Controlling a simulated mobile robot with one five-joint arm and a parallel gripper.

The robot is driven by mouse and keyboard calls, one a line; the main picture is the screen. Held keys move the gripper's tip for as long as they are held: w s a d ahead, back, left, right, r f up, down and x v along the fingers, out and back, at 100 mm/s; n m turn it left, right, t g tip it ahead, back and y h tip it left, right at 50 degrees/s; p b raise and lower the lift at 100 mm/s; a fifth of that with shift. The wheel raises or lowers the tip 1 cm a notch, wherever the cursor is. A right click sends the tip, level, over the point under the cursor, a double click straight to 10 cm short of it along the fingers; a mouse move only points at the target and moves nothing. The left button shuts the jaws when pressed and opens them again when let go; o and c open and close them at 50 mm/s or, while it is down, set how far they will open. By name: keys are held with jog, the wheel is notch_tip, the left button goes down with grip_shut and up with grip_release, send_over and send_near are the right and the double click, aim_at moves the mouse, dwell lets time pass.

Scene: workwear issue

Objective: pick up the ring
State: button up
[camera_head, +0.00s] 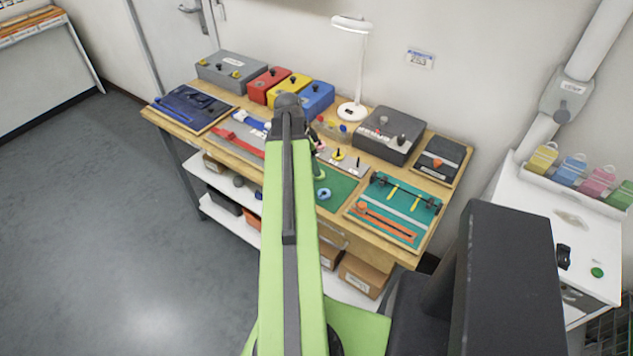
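A small light-blue ring (323,193) lies on the green mat (342,187) near the front middle of the wooden workbench, just right of my green arm. A pale yellow-green curved piece shows beside the arm above the ring, partly hidden. My arm reaches up from the bottom of the picture and covers part of the mat and bench. Nothing visible is touching the ring.
A teal tray with orange and yellow tools (395,210) lies right of the mat. A small board with pegs (343,158) is behind it. Colored boxes, a white lamp (350,109) and a grey case (389,134) line the back. A white cabinet (580,225) stands at right.

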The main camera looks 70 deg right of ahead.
jog(key=b+x, duration=0.4)
jog(key=x, duration=0.1)
jog(key=shift+d+f, duration=0.1)
jog(key=shift+d, duration=0.05)
jog(key=shift+r, duration=0.2)
grip_shut()
